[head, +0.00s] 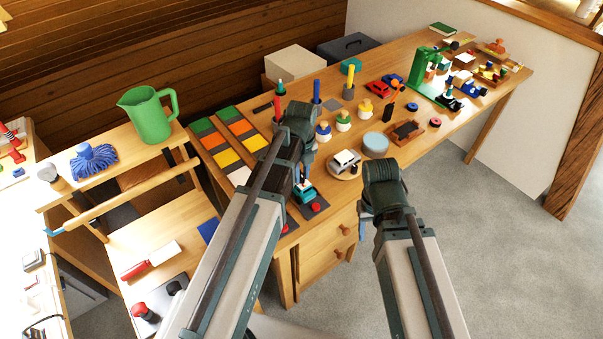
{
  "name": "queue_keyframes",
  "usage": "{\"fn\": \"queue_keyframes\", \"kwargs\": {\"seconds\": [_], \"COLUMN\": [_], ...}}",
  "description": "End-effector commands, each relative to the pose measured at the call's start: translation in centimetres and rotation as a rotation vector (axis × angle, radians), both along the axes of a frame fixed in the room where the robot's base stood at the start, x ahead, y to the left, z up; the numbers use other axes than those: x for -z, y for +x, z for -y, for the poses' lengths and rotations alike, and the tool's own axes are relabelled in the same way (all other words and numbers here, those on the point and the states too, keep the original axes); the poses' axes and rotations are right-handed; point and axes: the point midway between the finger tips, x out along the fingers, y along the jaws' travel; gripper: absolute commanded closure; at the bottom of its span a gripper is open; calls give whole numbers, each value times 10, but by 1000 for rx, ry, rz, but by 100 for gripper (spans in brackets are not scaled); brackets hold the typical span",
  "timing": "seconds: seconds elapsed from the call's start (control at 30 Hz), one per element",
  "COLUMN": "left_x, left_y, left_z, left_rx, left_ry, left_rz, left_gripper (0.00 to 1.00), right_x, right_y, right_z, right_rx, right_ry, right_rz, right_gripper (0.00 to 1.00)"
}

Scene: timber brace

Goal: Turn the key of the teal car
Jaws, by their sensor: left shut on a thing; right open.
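The teal car (306,194) sits on a dark mat near the front edge of the long wooden table. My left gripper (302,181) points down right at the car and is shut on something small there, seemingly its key. The key itself is too small and covered by the fingers to make out. My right gripper (363,229) is open and empty, mostly hidden behind its own arm, in front of the table's front edge and apart from the car.
A white toy car (345,160) on a round stand and a light-blue round tin (375,144) lie right of the teal car. Several peg figures stand behind. A red knob (316,207) is close by. Coloured tiles (226,158) lie to the left.

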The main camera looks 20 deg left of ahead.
Motion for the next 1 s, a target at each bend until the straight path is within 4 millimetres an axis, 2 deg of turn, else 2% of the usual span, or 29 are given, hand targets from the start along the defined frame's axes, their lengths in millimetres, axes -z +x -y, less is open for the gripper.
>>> {"fn": "queue_keyframes", "kwargs": {"seconds": [0.03,0.17,0.2,0.67,0.87,1.0], "left_x": [0,0,0,-7,-26,-45], "left_y": [-1,0,0,0,0,0], "left_z": [0,0,0,0,0,0], "left_rx": [0,-1,-1,-1,-1,-1], "left_ry": [0,0,0,0,0,0], "left_rz": [-1,0,0,0,0,0], "left_gripper": [70,47,44,44,44,44], "right_x": [0,0,0,-7,-26,-45], "right_y": [0,0,0,0,0,0], "right_z": [0,0,0,0,0,0], "right_rx": [0,0,0,0,0,0], "right_ry": [0,0,0,0,0,0], "right_rz": [0,0,0,0,0,0], "right_gripper": [50,50,50,50,50,50]}}
